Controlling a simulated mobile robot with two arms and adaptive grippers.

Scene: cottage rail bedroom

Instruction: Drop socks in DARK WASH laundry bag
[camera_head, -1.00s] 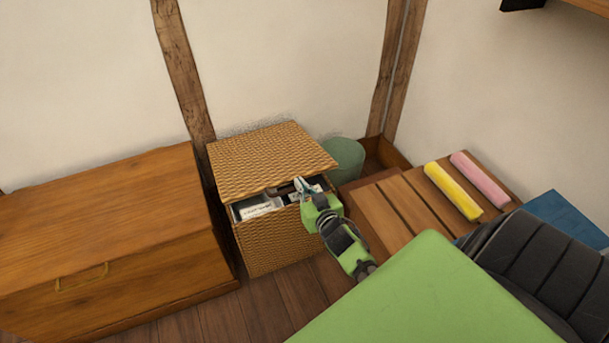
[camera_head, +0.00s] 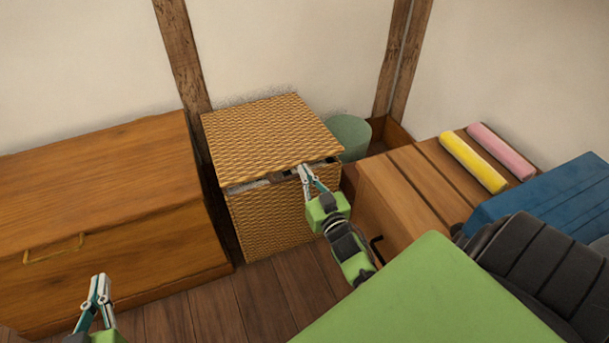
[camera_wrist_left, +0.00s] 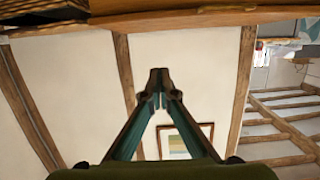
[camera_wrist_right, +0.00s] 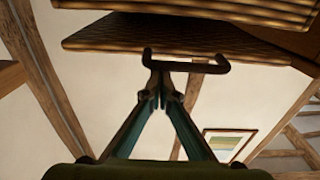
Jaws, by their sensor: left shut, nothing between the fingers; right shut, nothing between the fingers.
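The woven hamper (camera_head: 270,215) stands against the wall, its lid (camera_head: 265,132) slightly raised over a narrow gap. Pale contents (camera_head: 262,182) show in the gap, but I cannot make out a DARK WASH bag or label. No socks are recognizable. My right gripper (camera_head: 304,170) is shut and empty at the lid's front edge. In the right wrist view its fingertips (camera_wrist_right: 160,85) are close to a dark handle (camera_wrist_right: 187,64) by the lid; contact is unclear. My left gripper (camera_head: 98,285) is shut and empty, in front of the wooden chest.
The wooden chest (camera_head: 100,215) with a brass handle stands left of the hamper. A green bin (camera_head: 350,134) is behind it at right. A slatted wooden unit (camera_head: 400,185) holds a yellow roll (camera_head: 474,164) and a pink roll (camera_head: 502,152). Some floor (camera_head: 230,305) is clear in front.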

